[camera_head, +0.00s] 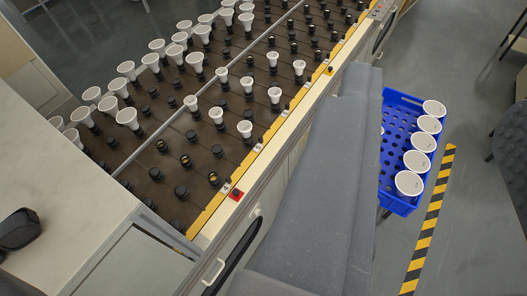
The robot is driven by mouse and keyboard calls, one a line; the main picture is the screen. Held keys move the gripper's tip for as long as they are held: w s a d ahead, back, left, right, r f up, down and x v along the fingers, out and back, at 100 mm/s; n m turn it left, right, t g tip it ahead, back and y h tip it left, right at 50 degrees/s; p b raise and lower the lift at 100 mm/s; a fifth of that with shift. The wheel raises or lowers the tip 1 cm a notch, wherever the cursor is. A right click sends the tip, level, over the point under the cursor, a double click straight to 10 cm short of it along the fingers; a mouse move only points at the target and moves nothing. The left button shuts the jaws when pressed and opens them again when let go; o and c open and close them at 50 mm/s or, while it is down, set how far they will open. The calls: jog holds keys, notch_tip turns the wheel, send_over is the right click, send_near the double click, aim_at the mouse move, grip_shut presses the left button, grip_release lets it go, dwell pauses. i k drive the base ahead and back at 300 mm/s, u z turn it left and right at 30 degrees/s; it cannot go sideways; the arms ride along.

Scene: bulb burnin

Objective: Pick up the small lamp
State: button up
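Several small white lamps stand upright in black sockets on the brown burn-in rack, among them one nearest the front (245,128), one beside it (216,115) and one farther right (274,94). They are smaller than the wide-topped white lamps (127,117) along the rack's left side. I cannot tell which small lamp the task means. My gripper does not show in this view. A long grey shape, apparently my own arm, crosses the middle and hides part of the rack's front side and the crate's left edge.
A blue crate (399,205) at right holds several wide white lamps in a row. A yellow-black floor stripe (428,225) runs beside it. A red block with a black knob (236,195) sits on the rack's edge. A pale counter (60,190) holds a dark object (19,230).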

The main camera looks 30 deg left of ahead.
aim_at(245, 127)
jog(key=z, duration=0.05)
jog(key=k, duration=0.4)
jog(key=z, duration=0.75)
jog(key=i, duration=1.25)
jog(key=u, duration=0.5)
jog(key=i, duration=1.1)
jog(key=u, duration=0.9)
jog(key=i, duration=0.4)
jog(key=u, duration=0.3)
